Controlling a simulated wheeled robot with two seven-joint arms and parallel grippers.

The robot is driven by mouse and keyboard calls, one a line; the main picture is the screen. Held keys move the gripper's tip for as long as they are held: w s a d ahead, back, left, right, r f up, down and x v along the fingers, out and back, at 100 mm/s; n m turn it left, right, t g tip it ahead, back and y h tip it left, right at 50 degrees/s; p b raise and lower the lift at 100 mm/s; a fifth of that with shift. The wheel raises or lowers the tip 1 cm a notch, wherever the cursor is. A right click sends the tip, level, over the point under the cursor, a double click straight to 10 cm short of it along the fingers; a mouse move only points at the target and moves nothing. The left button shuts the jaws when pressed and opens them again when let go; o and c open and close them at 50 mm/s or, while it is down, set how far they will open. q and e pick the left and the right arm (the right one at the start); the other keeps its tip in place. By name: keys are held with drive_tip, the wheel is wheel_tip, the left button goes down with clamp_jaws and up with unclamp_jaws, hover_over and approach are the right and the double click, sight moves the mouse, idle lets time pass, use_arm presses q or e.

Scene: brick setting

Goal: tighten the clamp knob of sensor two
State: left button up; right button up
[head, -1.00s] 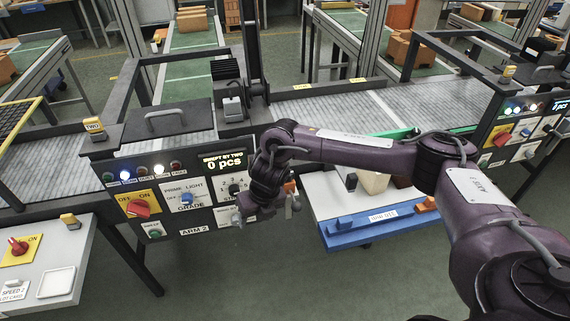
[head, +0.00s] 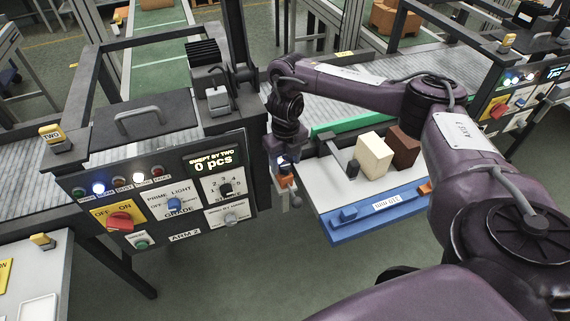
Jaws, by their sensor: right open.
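The station marked TWO has a control panel (head: 165,200) whose display reads "SWEPT BY TWO 0 pcs". At its right side is a small orange and grey fitting (head: 287,182) with a round grey knob (head: 296,201) low on it. It looks like the sensor and its clamp knob, but no label on it is readable. My right gripper (head: 286,164) points down just above the fitting and partly covers it. It is open; I cannot tell whether its fingers touch the fitting. My left gripper is not in view.
A white shelf with a blue front rail (head: 375,215) stands right of the fitting, bearing a cream block (head: 374,156) and a brown block (head: 404,147). The conveyor (head: 345,92) runs behind. A black frame with a handled lid (head: 138,122) stands above the panel.

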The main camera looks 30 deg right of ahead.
drive_tip(key=shift+f, duration=0.45)
drive_tip(key=c, duration=1)
drive_tip(key=shift+o, duration=0.2)
drive_tip(key=m+p, duration=0.1)
drive_tip(key=m, duration=0.2)
drive_tip(key=shift+r, duration=0.1)
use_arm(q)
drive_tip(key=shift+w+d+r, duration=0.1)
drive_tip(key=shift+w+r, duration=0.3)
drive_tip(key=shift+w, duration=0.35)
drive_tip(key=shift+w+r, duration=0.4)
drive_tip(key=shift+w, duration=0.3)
use_arm(e)
drive_tip(key=shift+m, duration=0.9)
drive_tip(key=o, duration=1)
drive_tip(key=shift+c, duration=0.2)
